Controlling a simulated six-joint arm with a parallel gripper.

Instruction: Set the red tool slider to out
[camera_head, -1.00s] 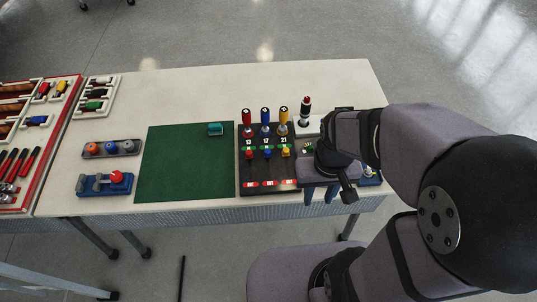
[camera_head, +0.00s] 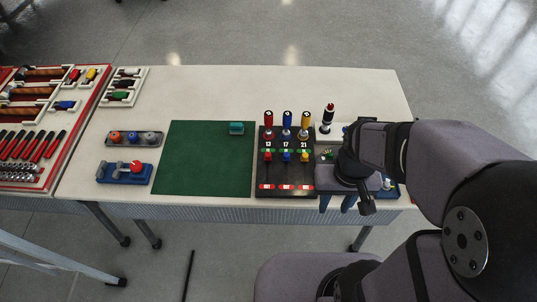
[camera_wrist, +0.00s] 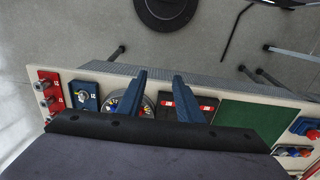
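A black tool board (camera_head: 260,180) lies on the table with red, blue and yellow tools standing at its back. The red tool slider (camera_head: 267,156) sits in the left lane, just in front of the green label, behind the red label near the front edge. The blue and yellow sliders are level with it. My gripper (camera_head: 337,205) is to the right of the board by the table's front edge, fingers apart and empty. In the wrist view my gripper (camera_wrist: 159,75) is open, with part of the board (camera_wrist: 203,101) beside the right finger; the red slider is not clear there.
A green mat (camera_head: 205,170) lies left of the board with a teal block (camera_head: 236,128) on it. A blue fixture with a red knob (camera_head: 136,166) stands further left. A red-and-black-topped tool (camera_head: 327,118) stands behind my gripper. My wrist hides part of the table's right side.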

